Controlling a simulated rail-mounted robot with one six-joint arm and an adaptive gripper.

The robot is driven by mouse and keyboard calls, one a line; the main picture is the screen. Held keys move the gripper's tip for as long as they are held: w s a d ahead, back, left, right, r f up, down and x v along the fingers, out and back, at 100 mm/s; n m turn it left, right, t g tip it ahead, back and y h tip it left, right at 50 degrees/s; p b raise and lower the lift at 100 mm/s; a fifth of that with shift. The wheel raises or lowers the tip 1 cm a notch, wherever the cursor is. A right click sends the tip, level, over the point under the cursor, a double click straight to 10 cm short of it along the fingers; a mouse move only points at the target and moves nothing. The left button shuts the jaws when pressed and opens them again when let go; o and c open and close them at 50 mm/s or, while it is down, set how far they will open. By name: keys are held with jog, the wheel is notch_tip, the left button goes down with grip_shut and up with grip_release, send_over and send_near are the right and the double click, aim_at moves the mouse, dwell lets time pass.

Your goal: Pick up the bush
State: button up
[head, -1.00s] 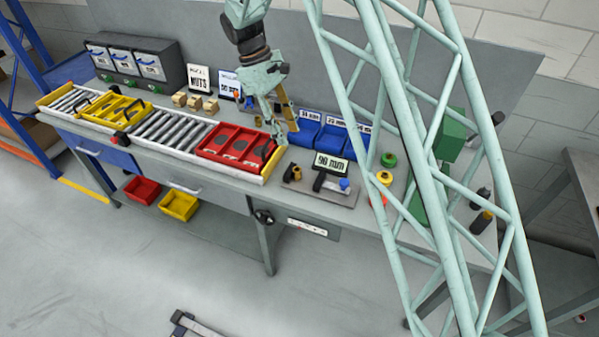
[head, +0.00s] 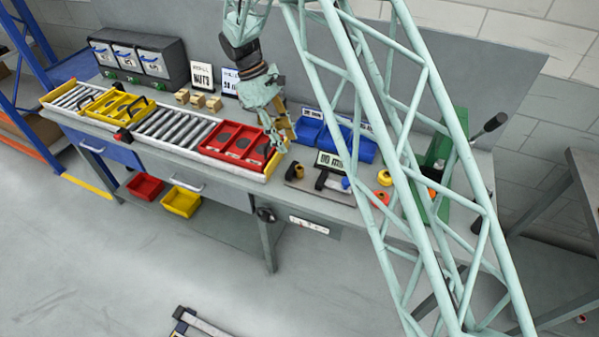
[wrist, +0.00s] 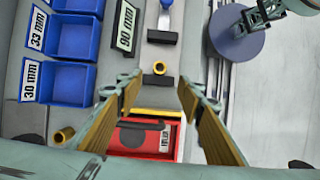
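A small brass ring-shaped bush (wrist: 160,68) stands with its hole up on the grey plate beside the 90 mm sign; in the head view the bush (head: 298,169) is at the plate's left end. A second brass, tube-like piece (wrist: 64,135) lies at the lower left of the wrist view. My gripper (wrist: 158,88) is open and empty, with brown-padded fingers either side of a gap. The bush shows in line with that gap, just beyond the fingertips. In the head view my gripper (head: 282,142) is above the bench, near the red tray's right end.
The red tray (head: 203,153) with dark round inserts sits on the roller track, close to my gripper. Blue bins (head: 361,147) stand behind the plate. The 90 mm sign (wrist: 124,27) and a black clamp-like fixture are beside the bush. My lattice column crosses the right of the head view.

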aim_at(299, 167)
jog(key=shift+x, duration=4.1)
jog(key=shift+d, duration=0.1)
jog(key=shift+p+x, duration=0.3)
jog(key=shift+x, duration=2.3)
jog(key=shift+c, duration=0.7)
jog(key=c, duration=0.9)
jog(key=shift+r, duration=0.15)
jog(key=shift+r+p, duration=0.65)
jog(key=shift+r, duration=1.15)
jog(key=shift+s+d+f, duration=0.1)
jog(key=shift+s, duration=0.25)
jog(key=s+d+b, duration=0.1)
jog(key=s, duration=0.4)
jog(key=s+d+r+b, duration=0.1)
jog(key=s+d, duration=0.1)
jog(key=s, duration=0.2)
jog(key=s+d+b, duration=0.1)
jog(key=s, duration=0.4)
jog(key=shift+s+d+r, duration=0.15)
jog(key=shift+s+r, duration=0.05)
jog(key=shift+s, duration=0.1)
